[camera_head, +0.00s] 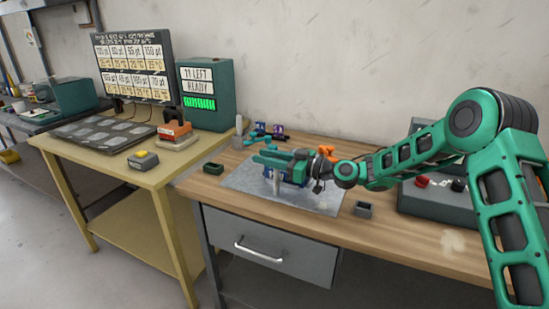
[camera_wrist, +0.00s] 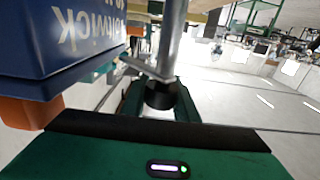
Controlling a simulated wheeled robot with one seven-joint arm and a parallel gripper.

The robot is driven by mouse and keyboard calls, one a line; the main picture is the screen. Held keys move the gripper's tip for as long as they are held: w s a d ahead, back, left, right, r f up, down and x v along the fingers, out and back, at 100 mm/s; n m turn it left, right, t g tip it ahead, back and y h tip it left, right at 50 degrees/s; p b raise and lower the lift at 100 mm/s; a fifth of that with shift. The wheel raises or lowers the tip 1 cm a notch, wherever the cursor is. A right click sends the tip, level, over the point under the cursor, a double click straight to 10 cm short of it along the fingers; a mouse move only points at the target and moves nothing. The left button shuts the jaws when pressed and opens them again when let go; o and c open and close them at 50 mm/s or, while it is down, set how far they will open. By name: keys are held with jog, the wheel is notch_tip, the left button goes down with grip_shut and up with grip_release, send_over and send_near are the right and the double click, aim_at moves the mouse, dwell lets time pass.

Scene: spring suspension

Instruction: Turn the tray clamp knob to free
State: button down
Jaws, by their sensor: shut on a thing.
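My gripper (camera_head: 266,157) is over the grey mat on the workbench, beside a blue block-like fixture (camera_head: 297,172). In the wrist view a metal rod (camera_wrist: 171,40) runs down to a black knob-like end (camera_wrist: 160,96) at my green fingers. The gripper appears shut on this black end, though the contact is partly hidden. The blue fixture (camera_wrist: 65,35), with mirrored white lettering and an orange part (camera_wrist: 28,112) below it, fills the upper left of the wrist view. A metal post (camera_head: 277,184) stands in front of the gripper in the head view. The knob's setting cannot be read.
The grey mat (camera_head: 240,181) lies on the wooden bench. A grey control box (camera_head: 430,205) sits behind my arm. A yellow table (camera_head: 110,168) with a display stands left.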

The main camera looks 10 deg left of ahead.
jog(key=shift+w+r, duration=0.1)
jog(key=shift+r, duration=0.1)
dwell(0.3)
jog(key=c, duration=1.4)
grip_release()
jog(key=shift+f, duration=0.1)
jog(key=v, duration=1)
jog(key=shift+d+f, duration=0.1)
jog(key=shift+d, duration=0.25)
